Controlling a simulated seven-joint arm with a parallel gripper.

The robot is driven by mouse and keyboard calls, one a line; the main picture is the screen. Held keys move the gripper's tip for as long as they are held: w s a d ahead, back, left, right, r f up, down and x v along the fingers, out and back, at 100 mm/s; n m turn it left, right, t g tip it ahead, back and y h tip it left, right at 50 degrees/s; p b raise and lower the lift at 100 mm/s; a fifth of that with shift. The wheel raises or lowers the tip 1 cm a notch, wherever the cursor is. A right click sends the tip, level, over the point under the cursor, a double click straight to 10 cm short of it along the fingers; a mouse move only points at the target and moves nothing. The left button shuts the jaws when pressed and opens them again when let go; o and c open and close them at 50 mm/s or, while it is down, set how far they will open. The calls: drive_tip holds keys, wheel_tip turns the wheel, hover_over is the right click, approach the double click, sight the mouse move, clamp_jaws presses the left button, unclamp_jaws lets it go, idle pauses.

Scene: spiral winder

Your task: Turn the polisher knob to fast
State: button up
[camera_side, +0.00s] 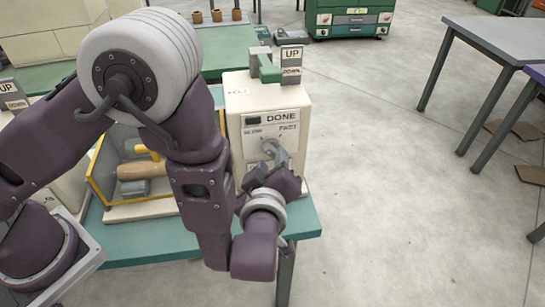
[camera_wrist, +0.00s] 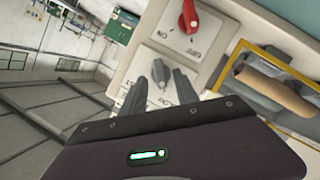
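The polisher is a cream box (camera_side: 236,105) with a DONE label and slow and fast markings on its front; the fast marking is at the right in the side view. Its grey knob (camera_wrist: 159,88) shows in the wrist view between my two dark fingers. My gripper (camera_wrist: 160,84) is open, with one finger on each side of the knob and narrow gaps visible. In the side view my gripper (camera_side: 272,151) is at the dial and partly covers it. I cannot tell exactly where the knob points.
A red knob (camera_wrist: 189,17) sits on a nearby panel in the wrist view. A green lever (camera_side: 268,68) stands on the box beside an UP/DOWN sign (camera_side: 291,62). A yellow-edged bin (camera_side: 97,160) with a wooden roller (camera_side: 140,170) is left.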

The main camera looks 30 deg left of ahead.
drive_tip(key=x, duration=0.2)
drive_tip(key=shift+w+a, duration=0.15)
drive_tip(key=shift+w, duration=0.05)
clamp_jaws()
drive_tip(key=shift+m+g+y, duration=0.5)
drive_tip(key=shift+m+g, duration=0.2)
drive_tip(key=shift+m, duration=0.5)
drive_tip(key=m+g, duration=0.1)
drive_tip(key=m+y, duration=0.1)
drive_tip(key=m, duration=0.1)
drive_tip(key=shift+w+d+g, duration=0.15)
drive_tip(key=shift+d+g, duration=0.15)
drive_tip(key=shift+g, duration=0.1)
drive_tip(key=shift+w+d+f+m+g+y, duration=0.1)
drive_tip(key=shift+m+g+y, duration=0.6)
drive_tip(key=shift+m, duration=0.65)
drive_tip(key=shift+w+d+m+g+y, duration=0.1)
drive_tip(key=shift+m+g+y, duration=0.3)
drive_tip(key=shift+m+y, duration=0.75)
drive_tip(key=shift+m, duration=0.3)
